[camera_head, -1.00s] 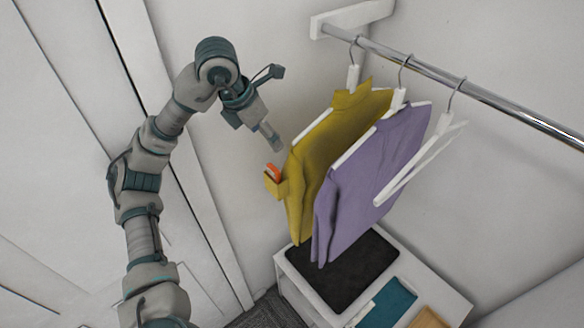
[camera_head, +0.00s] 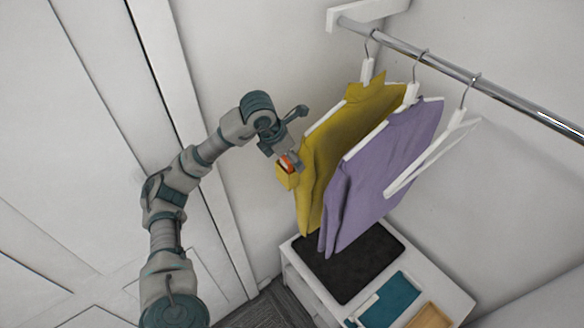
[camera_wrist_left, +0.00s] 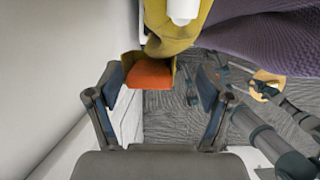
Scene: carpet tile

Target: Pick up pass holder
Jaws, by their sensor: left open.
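An orange pass holder (camera_wrist_left: 150,75) shows as a flat orange face in the opening of the yellow garment's sleeve or pocket (camera_wrist_left: 130,60). In the head view the pass holder (camera_head: 287,164) is a small orange patch at the left edge of the yellow garment (camera_head: 345,135). My left gripper (camera_head: 292,156) is right over it, partly covering it. In the left wrist view my left gripper (camera_wrist_left: 160,82) is open, with a finger on each side of the orange face and no visible contact. I cannot make out my right gripper.
The yellow garment and a purple garment (camera_head: 385,170) hang close together from a metal rail (camera_head: 490,85), beside an empty white hanger (camera_head: 430,160). Below is a white cabinet (camera_head: 455,297) with a black mat (camera_head: 350,265). A wall and door panels (camera_head: 90,130) are at left.

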